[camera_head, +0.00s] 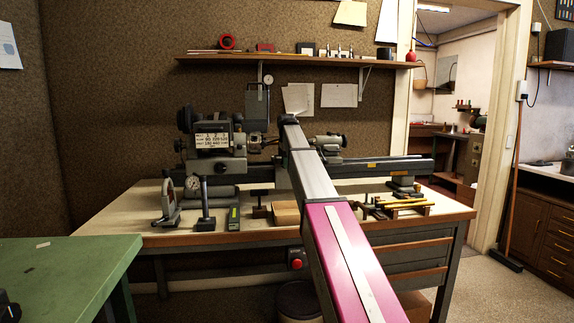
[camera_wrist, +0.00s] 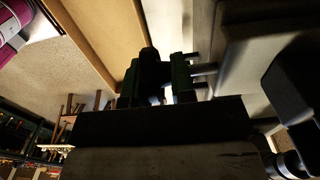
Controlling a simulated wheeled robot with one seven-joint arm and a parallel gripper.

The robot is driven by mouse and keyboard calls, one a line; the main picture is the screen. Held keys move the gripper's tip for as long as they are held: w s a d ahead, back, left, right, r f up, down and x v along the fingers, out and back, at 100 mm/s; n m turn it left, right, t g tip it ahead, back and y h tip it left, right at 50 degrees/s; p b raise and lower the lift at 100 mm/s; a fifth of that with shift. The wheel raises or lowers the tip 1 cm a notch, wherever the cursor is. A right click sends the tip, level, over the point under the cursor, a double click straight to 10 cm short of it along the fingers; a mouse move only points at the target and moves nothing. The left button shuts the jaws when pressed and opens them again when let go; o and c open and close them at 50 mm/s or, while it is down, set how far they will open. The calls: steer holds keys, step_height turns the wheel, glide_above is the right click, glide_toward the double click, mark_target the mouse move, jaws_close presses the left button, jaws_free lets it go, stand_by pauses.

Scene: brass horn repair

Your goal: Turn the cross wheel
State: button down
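The grey lathe (camera_head: 212,142) stands on the workbench in the head view, its headstock to the left and its tailstock (camera_head: 329,143) to the right. My arm crosses in front of the lathe's middle and hides that part. I cannot make out the cross wheel in the head view. In the wrist view, my gripper (camera_wrist: 157,84) shows as dark finger shapes close against dark machine parts. Short rods (camera_wrist: 204,69) stick out just right of the fingers; I cannot tell whether they belong to the wheel. Deep shadow hides whether the fingers touch or hold anything.
The workbench (camera_head: 130,222) carries a dial gauge stand (camera_head: 203,205), a wooden block (camera_head: 286,214) and a rack of brass-coloured rods (camera_head: 402,205). A shelf (camera_head: 300,61) runs above the lathe. A green table (camera_head: 70,268) stands at the near left. Open floor lies at the right.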

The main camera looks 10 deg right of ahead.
steer(key=shift+s, duration=0.4)
